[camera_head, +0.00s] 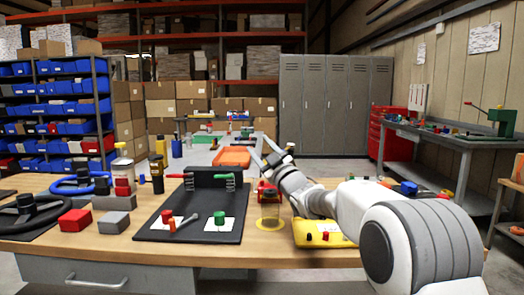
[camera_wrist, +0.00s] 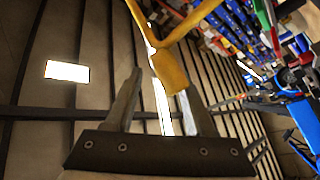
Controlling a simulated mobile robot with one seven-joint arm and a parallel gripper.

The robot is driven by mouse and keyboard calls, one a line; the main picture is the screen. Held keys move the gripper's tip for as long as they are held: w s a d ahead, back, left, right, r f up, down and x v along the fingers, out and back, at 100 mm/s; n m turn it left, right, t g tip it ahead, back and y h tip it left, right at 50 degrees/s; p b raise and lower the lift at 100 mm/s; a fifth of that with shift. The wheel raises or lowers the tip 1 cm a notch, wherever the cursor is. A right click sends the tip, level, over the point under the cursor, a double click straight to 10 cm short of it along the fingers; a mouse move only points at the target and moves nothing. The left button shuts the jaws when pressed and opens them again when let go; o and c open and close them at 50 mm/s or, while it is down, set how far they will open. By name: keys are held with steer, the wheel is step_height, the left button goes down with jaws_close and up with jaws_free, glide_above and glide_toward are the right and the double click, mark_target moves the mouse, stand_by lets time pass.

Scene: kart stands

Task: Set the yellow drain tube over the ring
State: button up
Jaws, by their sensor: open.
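A see-through yellow tube (camera_head: 269,212) stands upright on the wooden workbench, right of the black mat. A yellow ring (camera_head: 272,225) shows flat on the bench around its foot, so the tube appears to stand inside or over it; exact centring is hard to judge. My gripper (camera_head: 262,152) is above and behind the tube, fingers pointing up and left, apart from it. In the wrist view my gripper (camera_wrist: 160,88) has its two fingers spread with nothing clamped. A yellow forked piece (camera_wrist: 170,68) shows beyond the fingertips there; I cannot tell what it is.
The black mat (camera_head: 180,232) holds red and green parts on white cards. Red (camera_head: 75,221) and grey (camera_head: 112,222) blocks and a steering wheel (camera_head: 80,184) are at left. The bench's front strip is clear.

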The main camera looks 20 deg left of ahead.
steer(key=shift+d, duration=0.1)
steer(key=p+v, duration=0.1)
steer(key=v, duration=1.6)
steer(key=shift+s+d, duration=0.1)
